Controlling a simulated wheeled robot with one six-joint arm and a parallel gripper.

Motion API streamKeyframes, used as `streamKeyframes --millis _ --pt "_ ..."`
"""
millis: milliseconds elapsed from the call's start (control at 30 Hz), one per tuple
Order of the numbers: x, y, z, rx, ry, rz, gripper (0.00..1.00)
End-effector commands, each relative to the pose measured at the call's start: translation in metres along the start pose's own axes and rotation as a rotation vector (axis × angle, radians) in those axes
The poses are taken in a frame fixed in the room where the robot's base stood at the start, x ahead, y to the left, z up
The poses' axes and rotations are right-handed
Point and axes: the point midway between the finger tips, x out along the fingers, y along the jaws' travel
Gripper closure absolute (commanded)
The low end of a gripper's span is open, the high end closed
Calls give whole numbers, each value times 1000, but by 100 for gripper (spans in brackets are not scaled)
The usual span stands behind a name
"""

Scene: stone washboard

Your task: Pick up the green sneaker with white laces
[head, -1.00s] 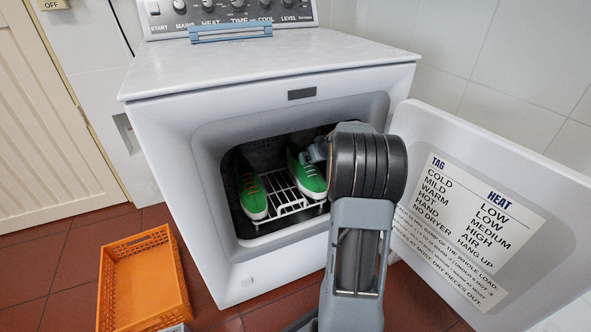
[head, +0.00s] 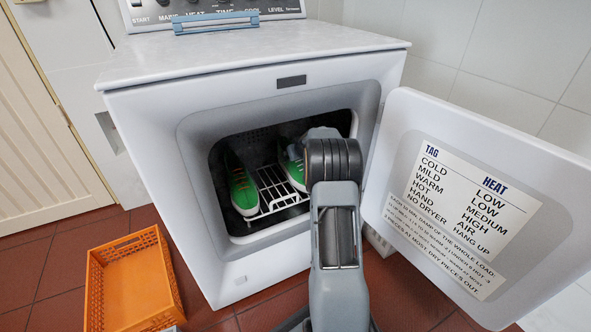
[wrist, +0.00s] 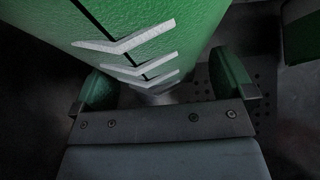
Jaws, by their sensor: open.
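The green sneaker with white laces (head: 293,168) stands on the right side of the wire rack inside the open dryer, partly hidden by my arm. In the wrist view the green sneaker (wrist: 135,32) fills the upper left, with its white laces crossing toward the jaws. My gripper (wrist: 165,88) is open, with one finger on each side of the sneaker's narrower visible part. I cannot tell whether either finger touches it. In the head view my gripper is mostly hidden behind my wrist.
A second green sneaker with red laces (head: 241,187) stands on the left of the white wire rack (head: 276,190). The dryer opening's rim surrounds my arm. The open dryer door (head: 385,170) is close on the right. An orange crate (head: 131,276) sits on the floor at left.

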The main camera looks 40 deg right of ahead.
Motion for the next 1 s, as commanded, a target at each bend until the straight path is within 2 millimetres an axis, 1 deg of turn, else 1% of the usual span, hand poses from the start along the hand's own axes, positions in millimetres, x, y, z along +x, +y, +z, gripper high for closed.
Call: streamKeyframes --millis 33,133,433,1000 --pt "7 0 1 0 -1 0 0" --pt "12 0 0 0 0 0 0" --pt "14 1 0 1 0 1 1" --pt "14 1 0 1 0 1 56"
